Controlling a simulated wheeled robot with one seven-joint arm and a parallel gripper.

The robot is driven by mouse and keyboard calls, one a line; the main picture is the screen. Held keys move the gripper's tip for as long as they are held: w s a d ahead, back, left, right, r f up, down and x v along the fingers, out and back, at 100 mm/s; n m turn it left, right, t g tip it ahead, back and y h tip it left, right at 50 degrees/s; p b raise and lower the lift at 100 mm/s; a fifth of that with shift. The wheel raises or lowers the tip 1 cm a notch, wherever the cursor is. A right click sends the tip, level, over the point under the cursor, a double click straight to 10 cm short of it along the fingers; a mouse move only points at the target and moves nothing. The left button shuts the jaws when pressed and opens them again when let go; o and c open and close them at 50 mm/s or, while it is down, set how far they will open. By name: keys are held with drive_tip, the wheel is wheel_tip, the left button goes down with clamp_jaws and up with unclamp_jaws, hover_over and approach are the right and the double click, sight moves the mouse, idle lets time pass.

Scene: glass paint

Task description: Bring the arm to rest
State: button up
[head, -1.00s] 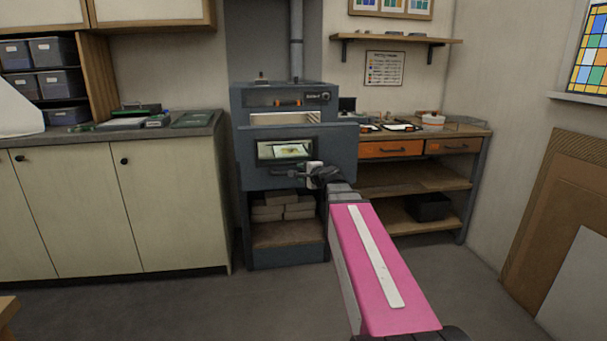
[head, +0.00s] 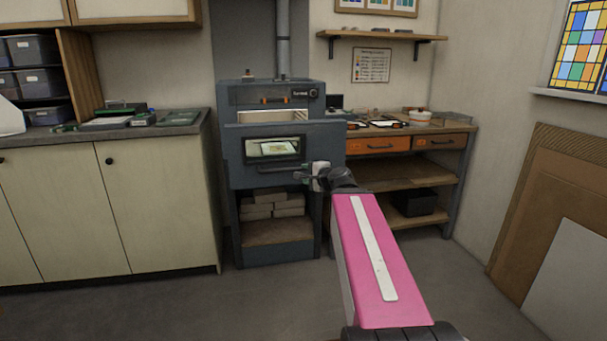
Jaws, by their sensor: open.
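My arm with its pink link (head: 372,245) reaches forward from the lower right. My gripper (head: 299,178) is at its far end, small and dark. It is open, and I see nothing held in it. It shows in front of the right side of the blue-grey kiln (head: 233,150), just below and right of the kiln's window (head: 273,149). A pale panel lies behind the window. I cannot tell how far the gripper is from the kiln front.
A counter (head: 190,127) with cabinets stands left of the kiln. A workbench (head: 455,127) with orange drawers stands to the right. Boards (head: 545,215) lean on the right wall. The floor (head: 150,310) in front is clear.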

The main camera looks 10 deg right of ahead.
drive_tip(key=shift+f, duration=0.1)
drive_tip(key=s+a+f+n+g, duration=0.2)
drive_tip(key=a+f+n+g, duration=0.25)
drive_tip(key=f, duration=0.75)
drive_tip(key=s+f+n+g+h, duration=0.3)
drive_tip(key=s+f+n+g, duration=0.2)
drive_tip(key=f, duration=0.6)
drive_tip(key=s+f+n+g+h, duration=0.3)
drive_tip(key=s+f, duration=0.5)
drive_tip(key=f, duration=0.3)
drive_tip(key=shift+s+f+n+g, duration=0.25)
drive_tip(key=shift+n+g, duration=0.6)
drive_tip(key=shift+g, duration=0.3)
